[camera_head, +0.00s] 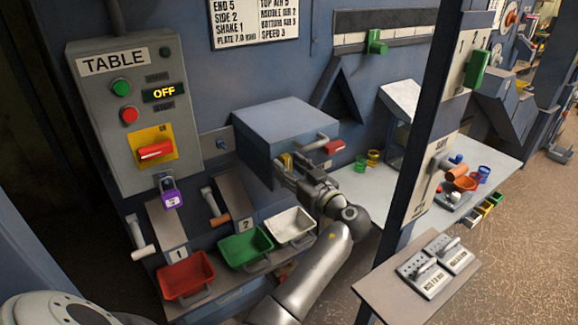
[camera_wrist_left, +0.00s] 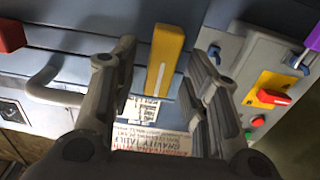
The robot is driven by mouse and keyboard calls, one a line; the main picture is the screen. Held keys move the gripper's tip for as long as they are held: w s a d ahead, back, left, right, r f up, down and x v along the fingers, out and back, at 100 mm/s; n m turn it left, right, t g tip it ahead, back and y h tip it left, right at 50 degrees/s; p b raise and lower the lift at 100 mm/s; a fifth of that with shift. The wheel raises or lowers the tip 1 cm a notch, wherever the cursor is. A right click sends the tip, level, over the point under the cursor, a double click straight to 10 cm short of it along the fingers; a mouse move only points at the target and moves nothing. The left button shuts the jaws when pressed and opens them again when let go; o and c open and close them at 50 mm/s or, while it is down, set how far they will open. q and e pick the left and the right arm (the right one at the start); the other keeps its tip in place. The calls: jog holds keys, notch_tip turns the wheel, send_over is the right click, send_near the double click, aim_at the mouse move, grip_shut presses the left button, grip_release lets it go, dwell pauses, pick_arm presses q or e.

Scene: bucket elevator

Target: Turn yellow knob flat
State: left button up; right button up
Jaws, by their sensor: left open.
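The yellow knob (camera_wrist_left: 165,62) is a long bar between the two open fingers of my left gripper (camera_wrist_left: 160,80) in the left wrist view. It stands along the picture's height, with a clear gap to each finger. In the head view only a small yellow part of the knob (camera_head: 286,161) shows beside my left gripper (camera_head: 285,172), at the front of a blue-grey box (camera_head: 284,122). The fingers hide most of it there. My right gripper is not in view.
A control panel (camera_head: 101,97) with a red switch, buttons and an "OFF" display stands to the left. Red (camera_head: 187,276), green (camera_head: 231,252) and white (camera_head: 291,226) bins sit below. A curved grey handle (camera_wrist_left: 45,82) and a red knob (camera_wrist_left: 10,36) are near the gripper.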

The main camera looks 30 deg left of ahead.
pick_arm(q)
jog(key=c, duration=0.4)
grip_shut()
